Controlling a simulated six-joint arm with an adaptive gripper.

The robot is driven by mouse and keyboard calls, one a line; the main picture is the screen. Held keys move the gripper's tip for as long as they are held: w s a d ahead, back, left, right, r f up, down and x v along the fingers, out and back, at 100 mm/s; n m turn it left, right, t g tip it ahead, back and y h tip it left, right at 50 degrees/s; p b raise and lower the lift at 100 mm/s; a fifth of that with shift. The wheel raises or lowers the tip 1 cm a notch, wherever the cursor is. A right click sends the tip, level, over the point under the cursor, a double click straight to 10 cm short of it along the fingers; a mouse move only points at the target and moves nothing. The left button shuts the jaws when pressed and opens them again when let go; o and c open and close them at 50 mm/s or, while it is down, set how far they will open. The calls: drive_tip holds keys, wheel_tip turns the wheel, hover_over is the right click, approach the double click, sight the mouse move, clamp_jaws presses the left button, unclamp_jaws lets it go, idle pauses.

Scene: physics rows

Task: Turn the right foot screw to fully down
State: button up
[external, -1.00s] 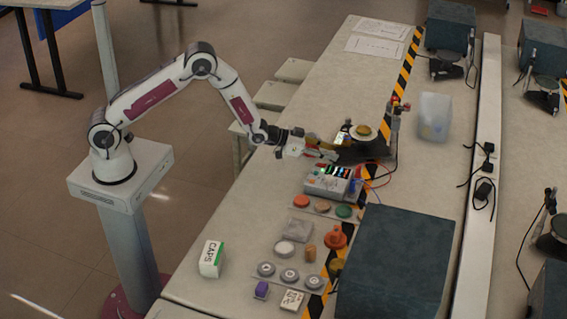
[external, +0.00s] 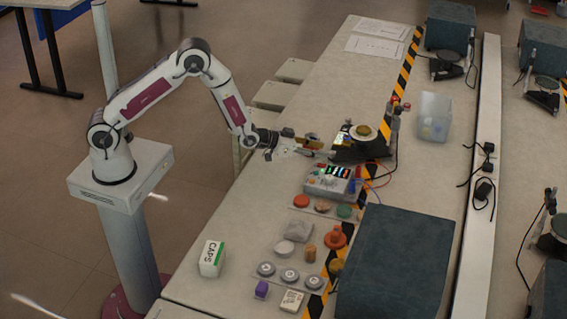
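A dark instrument base (external: 358,153) with a round brass-coloured disc (external: 362,132) on top stands beyond my gripper, on the bench. A short post (external: 393,118) with a red top rises at its right end. The foot screws are too small to make out, so I cannot tell the right one or how far it is turned. My gripper (external: 322,150) points right, with its fingertips close to the left end of the base. I cannot tell whether they touch it, or whether the fingers are open or shut.
A grey meter box (external: 330,183) with coloured leads sits just in front of the instrument. A clear bin (external: 433,117) stands behind it at right. Coloured discs, a CAPS box (external: 211,258) and a large dark block (external: 398,262) lie nearer. Papers (external: 375,44) lie on the far bench.

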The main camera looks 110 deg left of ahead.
drive_tip(key=v, duration=0.4)
drive_tip(key=s+d+r+m+h, duration=0.1)
drive_tip(key=s+d+r+h, duration=0.1)
drive_tip(key=d+r, duration=0.6)
drive_tip(key=s+d+r+m+g+h, duration=0.1)
drive_tip(key=s+d+r+m+h, duration=0.1)
drive_tip(key=s+d+r, duration=0.2)
drive_tip(key=shift+d+r+h, duration=0.3)
drive_tip(key=shift+d+r, duration=1.6)
drive_tip(key=shift+d, duration=1.35)
